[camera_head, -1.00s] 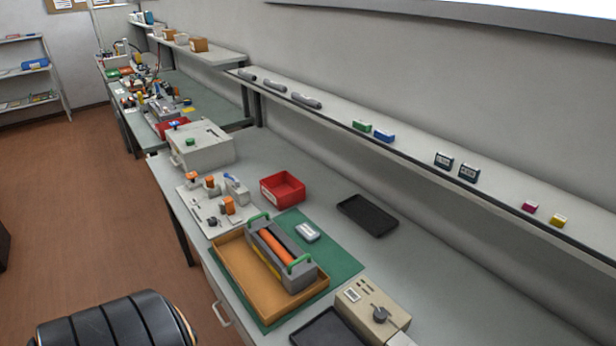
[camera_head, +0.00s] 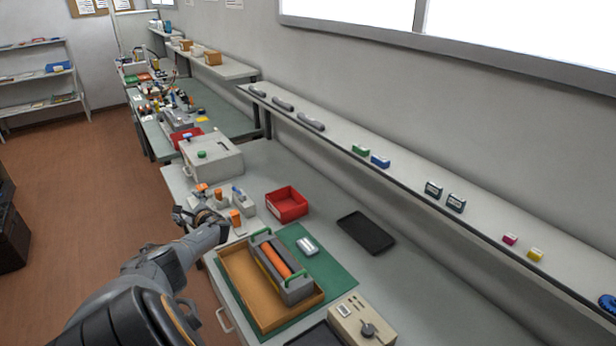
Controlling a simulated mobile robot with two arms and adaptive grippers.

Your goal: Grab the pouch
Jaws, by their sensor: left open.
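No thing is clearly recognisable as a pouch. A small pale packet-like item (camera_head: 308,246) lies on the green mat (camera_head: 338,277), but I cannot tell if it is the pouch. My left gripper (camera_head: 183,214) is at the bench's left edge, beside the pale plate with orange-capped parts (camera_head: 236,219). It is open and holds nothing that I can see; its fingers are small and dark in this view. My arm hides part of the bench's front edge. My right gripper is out of view.
A tan tray (camera_head: 240,289) holds a grey cartridge with an orange roller (camera_head: 277,264). A red bin (camera_head: 286,205), a black tray (camera_head: 366,233) and a beige device (camera_head: 362,322) stand nearby. A long shelf (camera_head: 400,177) runs above the bench.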

